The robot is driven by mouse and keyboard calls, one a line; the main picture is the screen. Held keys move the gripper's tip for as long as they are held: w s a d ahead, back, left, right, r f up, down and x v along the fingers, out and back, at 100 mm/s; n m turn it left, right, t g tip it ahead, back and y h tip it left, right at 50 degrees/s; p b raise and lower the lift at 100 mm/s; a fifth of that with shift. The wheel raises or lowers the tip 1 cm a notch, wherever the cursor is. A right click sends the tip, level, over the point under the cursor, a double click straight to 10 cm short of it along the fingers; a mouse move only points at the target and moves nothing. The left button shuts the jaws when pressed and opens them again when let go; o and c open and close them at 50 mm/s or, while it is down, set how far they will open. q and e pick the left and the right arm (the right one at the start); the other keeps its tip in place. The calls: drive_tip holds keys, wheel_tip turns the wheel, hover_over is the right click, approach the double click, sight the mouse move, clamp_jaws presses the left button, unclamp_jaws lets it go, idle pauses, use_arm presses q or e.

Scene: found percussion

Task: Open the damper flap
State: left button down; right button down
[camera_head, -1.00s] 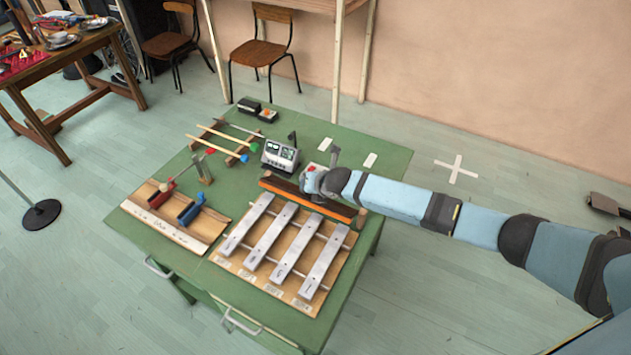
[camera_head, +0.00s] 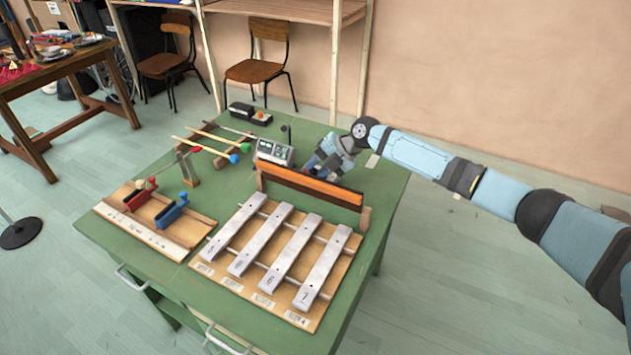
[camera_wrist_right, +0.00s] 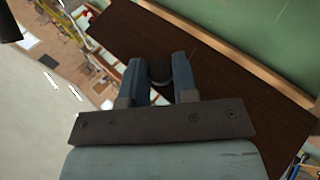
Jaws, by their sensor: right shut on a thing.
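The damper flap (camera_head: 310,190) is a long dark brown board with an orange strip. It stands raised on edge behind the numbered metal bars (camera_head: 275,250) in the head view. In the right wrist view its dark brown face (camera_wrist_right: 225,65) fills much of the picture. My right gripper (camera_head: 317,164) is behind the flap, partly hidden by it. In the right wrist view its two blue fingers (camera_wrist_right: 161,70) are shut on a dark round knob (camera_wrist_right: 160,72) at the flap. My left gripper is not in view.
Behind the flap is a grey control box (camera_head: 274,151). Mallets (camera_head: 205,143) lie on a rack to its left, and a wooden tray (camera_head: 140,228) with red and blue blocks sits at the left. The green table's (camera_head: 385,190) right side is clear.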

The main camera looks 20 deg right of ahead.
drive_tip(key=shift+w+d+b, duration=0.1)
drive_tip(key=shift+b, duration=0.2)
drive_tip(key=shift+f, duration=0.1)
drive_tip(key=c, duration=0.9)
unclamp_jaws()
drive_tip(key=shift+c, duration=0.2)
drive_tip(key=v, duration=1.3)
drive_tip(key=shift+d, duration=0.45)
